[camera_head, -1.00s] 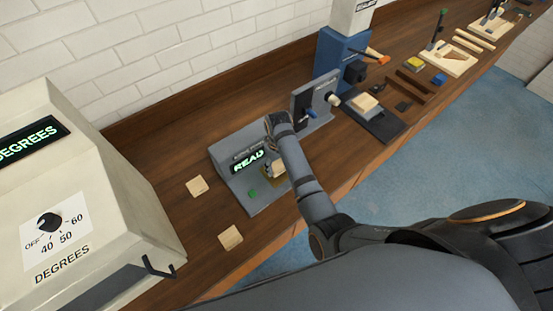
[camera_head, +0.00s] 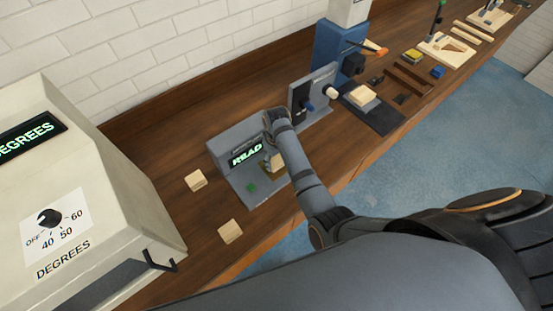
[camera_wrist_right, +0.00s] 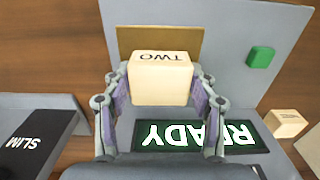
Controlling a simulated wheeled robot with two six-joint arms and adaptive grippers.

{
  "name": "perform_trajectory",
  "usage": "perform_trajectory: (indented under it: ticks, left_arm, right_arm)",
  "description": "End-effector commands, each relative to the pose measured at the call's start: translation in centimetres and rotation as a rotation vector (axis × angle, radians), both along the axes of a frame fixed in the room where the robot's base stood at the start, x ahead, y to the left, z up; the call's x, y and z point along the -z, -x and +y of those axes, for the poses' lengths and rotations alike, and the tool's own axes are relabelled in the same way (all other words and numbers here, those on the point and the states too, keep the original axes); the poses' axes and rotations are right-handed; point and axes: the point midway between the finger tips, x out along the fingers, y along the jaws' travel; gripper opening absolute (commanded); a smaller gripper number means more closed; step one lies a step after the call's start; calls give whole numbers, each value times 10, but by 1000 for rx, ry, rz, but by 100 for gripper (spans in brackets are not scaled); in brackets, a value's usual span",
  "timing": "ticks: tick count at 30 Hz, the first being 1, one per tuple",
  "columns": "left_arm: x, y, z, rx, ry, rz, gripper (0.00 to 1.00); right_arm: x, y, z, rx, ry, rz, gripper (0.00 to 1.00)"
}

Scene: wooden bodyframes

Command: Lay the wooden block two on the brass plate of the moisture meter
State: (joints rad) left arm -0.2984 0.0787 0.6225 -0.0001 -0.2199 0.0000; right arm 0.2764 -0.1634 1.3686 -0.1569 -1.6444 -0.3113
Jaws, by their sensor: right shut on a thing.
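The pale wooden block two (camera_wrist_right: 160,80), marked TWO, is held between the fingers of my right gripper (camera_wrist_right: 161,92), which is shut on it. The brass plate (camera_wrist_right: 185,38) of the moisture meter shows just beyond the block in the right wrist view, partly covered by it. The grey moisture meter (camera_head: 224,150) has a green READY display (camera_wrist_right: 196,134) and a green button (camera_wrist_right: 260,57). In the head view, the block (camera_head: 277,162) is over or at the brass plate, partly hidden by my right arm; I cannot tell whether they touch. My left gripper is not in view.
Two loose wooden blocks lie on the bench: one left of the meter (camera_head: 196,181), one nearer the front edge (camera_head: 230,231). A large cream machine (camera_head: 90,190) stands at left.

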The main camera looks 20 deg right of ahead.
Motion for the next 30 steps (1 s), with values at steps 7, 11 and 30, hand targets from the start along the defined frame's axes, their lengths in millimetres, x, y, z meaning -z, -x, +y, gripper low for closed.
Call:
perform_trajectory:
  ticks: [7, 11, 30]
  left_arm:
    - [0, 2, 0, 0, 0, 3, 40]
    - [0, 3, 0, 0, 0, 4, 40]
    - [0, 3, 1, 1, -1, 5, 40]
  right_arm:
    - [0, 0, 0, 0, 0, 0, 25]
    - [3, -1, 0, 0, 0, 0, 25]
    - [4, -1, 0, 0, 0, -1, 84]
